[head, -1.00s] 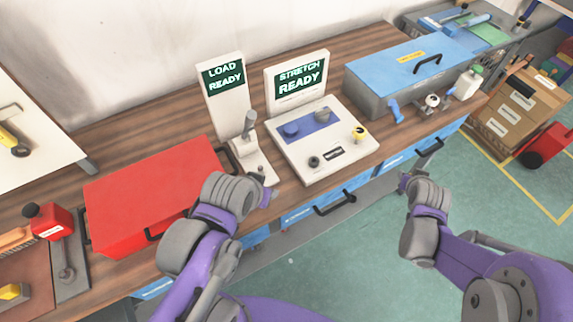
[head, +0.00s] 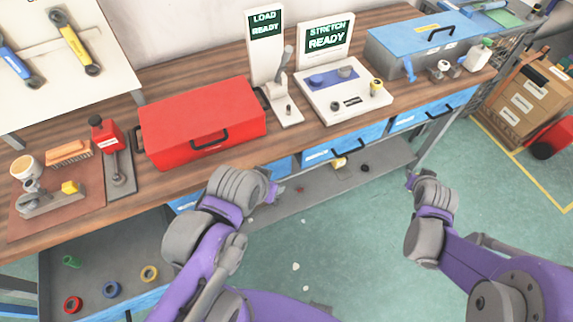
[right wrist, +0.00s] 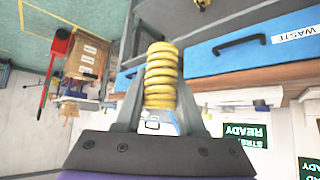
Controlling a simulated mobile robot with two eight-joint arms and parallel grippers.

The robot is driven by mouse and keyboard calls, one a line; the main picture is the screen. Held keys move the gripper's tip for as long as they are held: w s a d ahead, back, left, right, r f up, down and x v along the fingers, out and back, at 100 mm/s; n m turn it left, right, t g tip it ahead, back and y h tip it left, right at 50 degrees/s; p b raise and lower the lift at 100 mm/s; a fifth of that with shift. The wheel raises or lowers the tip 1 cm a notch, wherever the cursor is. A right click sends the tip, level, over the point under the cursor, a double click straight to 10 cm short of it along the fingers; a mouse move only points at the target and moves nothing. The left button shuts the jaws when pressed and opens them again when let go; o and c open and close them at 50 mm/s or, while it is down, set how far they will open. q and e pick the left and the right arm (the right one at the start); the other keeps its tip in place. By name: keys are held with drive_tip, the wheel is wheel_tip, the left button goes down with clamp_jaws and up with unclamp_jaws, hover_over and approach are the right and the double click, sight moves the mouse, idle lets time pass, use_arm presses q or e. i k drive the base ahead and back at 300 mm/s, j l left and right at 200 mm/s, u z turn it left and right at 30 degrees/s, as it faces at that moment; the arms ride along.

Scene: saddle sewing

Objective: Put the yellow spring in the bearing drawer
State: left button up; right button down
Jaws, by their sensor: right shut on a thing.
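The yellow spring (right wrist: 161,75) stands upright between the fingers of my right gripper (right wrist: 160,100) in the right wrist view. That gripper is shut on it. In the head view my right gripper (head: 411,181) hangs in front of the bench at the right, and I cannot make out the spring there. My left gripper (head: 274,190) is in front of the bench near the red toolbox; its fingers are too small to judge.
Shut blue drawers (head: 345,143) line the bench front. The right wrist view shows a drawer labelled WASTE (right wrist: 225,60). A red toolbox (head: 205,120) and a stretch machine (head: 345,100) stand on the bench. A lower shelf (head: 310,195) bears small items. The floor (head: 350,250) is mostly clear.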

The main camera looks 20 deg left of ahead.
sight(138, 266)
drive_tip(key=k+u, duration=0.1)
drive_tip(key=u, duration=1.25)
